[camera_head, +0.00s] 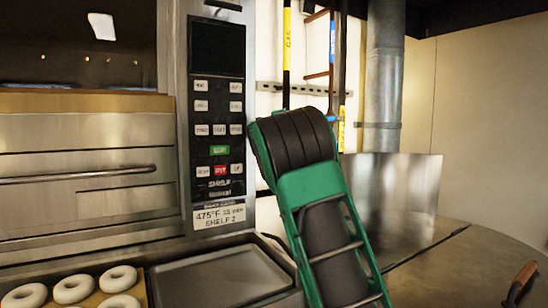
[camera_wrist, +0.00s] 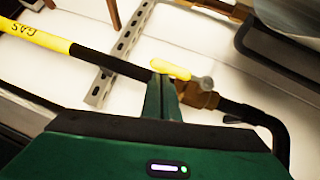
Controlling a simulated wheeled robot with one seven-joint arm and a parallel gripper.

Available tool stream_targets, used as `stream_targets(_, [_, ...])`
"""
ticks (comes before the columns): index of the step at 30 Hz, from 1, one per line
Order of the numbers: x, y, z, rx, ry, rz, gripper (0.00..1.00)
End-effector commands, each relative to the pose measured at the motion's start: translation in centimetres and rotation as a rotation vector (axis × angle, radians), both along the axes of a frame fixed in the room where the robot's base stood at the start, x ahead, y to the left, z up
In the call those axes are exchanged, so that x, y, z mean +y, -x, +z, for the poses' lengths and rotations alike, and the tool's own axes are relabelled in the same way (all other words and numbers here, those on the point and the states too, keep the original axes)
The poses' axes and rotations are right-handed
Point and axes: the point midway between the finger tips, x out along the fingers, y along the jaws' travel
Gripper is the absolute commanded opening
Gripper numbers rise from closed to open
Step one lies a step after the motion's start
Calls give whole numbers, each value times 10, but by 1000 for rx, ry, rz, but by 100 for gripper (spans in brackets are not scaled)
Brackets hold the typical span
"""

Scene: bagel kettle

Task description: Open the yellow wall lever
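The yellow wall lever (camera_wrist: 172,69) shows in the wrist view as a short rounded bar, just beyond my fingertips. It sits beside a brass valve (camera_wrist: 197,95) on a dark gas pipe. My gripper (camera_wrist: 163,80) has its two green fingers together, with no clear gap between them. The fingertips are at or very near the lever's lower edge; I cannot tell whether they touch it. In the head view my green and black arm hides the gripper, and I cannot make out the lever there.
A yellow pipe sleeve marked GAS (camera_wrist: 32,38) and a slotted metal rail (camera_wrist: 122,52) run along the wall. In the head view an oven control panel (camera_head: 217,130) stands left of my arm. A metal tray (camera_head: 222,278) and bagels (camera_head: 73,289) lie below. A round metal lid (camera_head: 455,265) is at right.

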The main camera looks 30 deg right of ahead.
Motion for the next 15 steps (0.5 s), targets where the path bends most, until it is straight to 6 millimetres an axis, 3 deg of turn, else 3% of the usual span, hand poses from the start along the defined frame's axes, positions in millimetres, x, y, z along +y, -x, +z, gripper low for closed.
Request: stream_targets(15, [-8, 3, 3, -2, 3, -8, 0])
